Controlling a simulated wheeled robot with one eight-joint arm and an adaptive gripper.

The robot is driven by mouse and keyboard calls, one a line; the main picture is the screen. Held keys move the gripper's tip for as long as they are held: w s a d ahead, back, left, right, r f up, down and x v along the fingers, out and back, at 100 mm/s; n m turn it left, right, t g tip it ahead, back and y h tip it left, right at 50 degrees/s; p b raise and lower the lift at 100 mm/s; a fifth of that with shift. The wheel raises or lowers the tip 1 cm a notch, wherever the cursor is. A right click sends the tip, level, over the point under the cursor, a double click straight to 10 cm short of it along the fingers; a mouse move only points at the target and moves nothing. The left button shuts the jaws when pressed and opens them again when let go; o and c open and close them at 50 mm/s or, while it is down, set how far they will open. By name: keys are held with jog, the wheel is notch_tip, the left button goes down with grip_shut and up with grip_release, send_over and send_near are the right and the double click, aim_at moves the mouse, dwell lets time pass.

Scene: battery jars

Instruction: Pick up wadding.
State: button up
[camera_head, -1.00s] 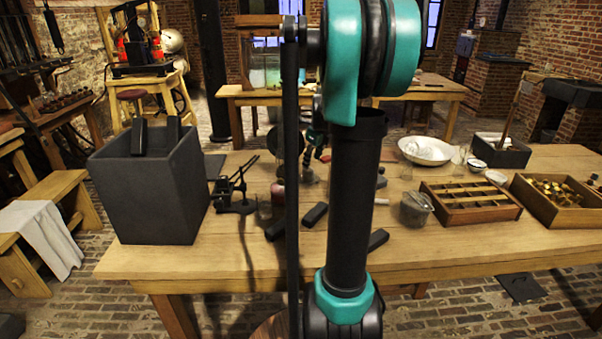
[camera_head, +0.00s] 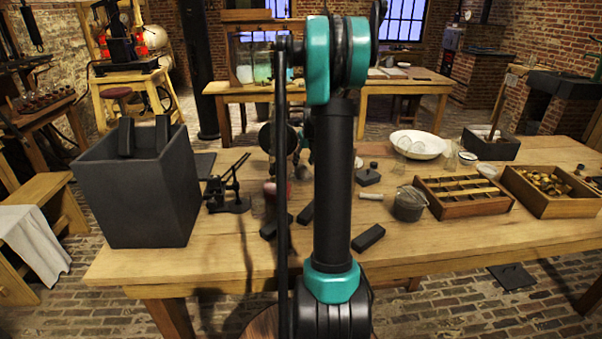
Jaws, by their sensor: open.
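I cannot make out any wadding for certain. A white bowl (camera_head: 430,146) stands at the back of the table, with clear glassware in front of it; whether it holds anything soft is unclear. My arm rises through the middle of the view and hides part of the table. My gripper (camera_head: 298,160) shows only in part, small and dark, left of the arm's upright link over the back of the table. It is open, and I see nothing held in it.
A tall grey bin (camera_head: 140,200) with black blocks stands at the table's left, beside a black balance (camera_head: 228,195). Loose black blocks (camera_head: 368,237) lie mid-table. A grey pot (camera_head: 409,207), a divided wooden tray (camera_head: 462,206) and a parts box (camera_head: 555,205) stand right. The front strip is clear.

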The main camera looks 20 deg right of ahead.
aim_at(302, 166)
jog(key=shift+x, duration=3.45)
jog(key=c, duration=0.5)
